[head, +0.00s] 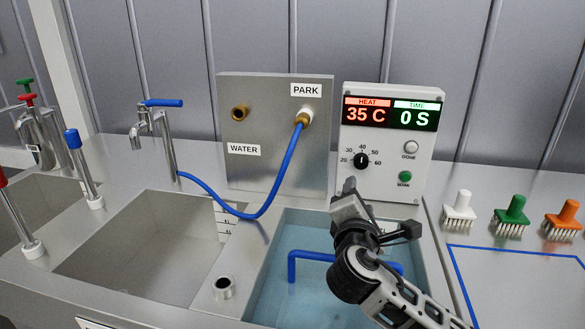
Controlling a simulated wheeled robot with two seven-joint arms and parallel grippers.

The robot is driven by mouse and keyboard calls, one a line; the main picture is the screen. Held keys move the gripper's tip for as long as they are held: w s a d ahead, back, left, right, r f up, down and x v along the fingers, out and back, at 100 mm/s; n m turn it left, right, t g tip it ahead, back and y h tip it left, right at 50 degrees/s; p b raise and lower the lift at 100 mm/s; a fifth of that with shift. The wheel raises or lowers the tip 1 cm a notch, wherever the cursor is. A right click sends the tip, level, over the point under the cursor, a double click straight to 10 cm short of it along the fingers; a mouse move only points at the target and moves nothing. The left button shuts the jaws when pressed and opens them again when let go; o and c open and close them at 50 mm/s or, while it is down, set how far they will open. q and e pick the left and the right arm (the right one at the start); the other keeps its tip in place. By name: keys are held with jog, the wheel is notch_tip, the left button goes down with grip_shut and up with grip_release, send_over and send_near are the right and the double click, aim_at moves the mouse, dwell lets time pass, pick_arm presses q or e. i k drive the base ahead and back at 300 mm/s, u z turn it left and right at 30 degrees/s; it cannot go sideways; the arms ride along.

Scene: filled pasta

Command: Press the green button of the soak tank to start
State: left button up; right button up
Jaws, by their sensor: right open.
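The white control panel (385,195) stands behind the soak tank. Its green button (405,176), labelled SOAK, is low on the right side. The panel display (390,113) reads HEAT 35 C and TIME 0 S. A black dial (361,160) and a pale round DONE light (411,147) sit above the button. My right gripper (350,187) is open and empty, over the tank's back edge, left of the green button and apart from it in the picture. The soak tank (276,227) holds water and a blue bar (312,255), partly hidden by my right arm. My left gripper is not in view.
Left of the panel, a steel plate (255,175) carries a blue hose (285,170) plugged in at PARK. A tap (160,135) and an empty sink (140,250) are further left. White, green (512,212) and orange brushes stand at right.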

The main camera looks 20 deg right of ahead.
aim_at(405, 177)
jog(key=k, duration=1)
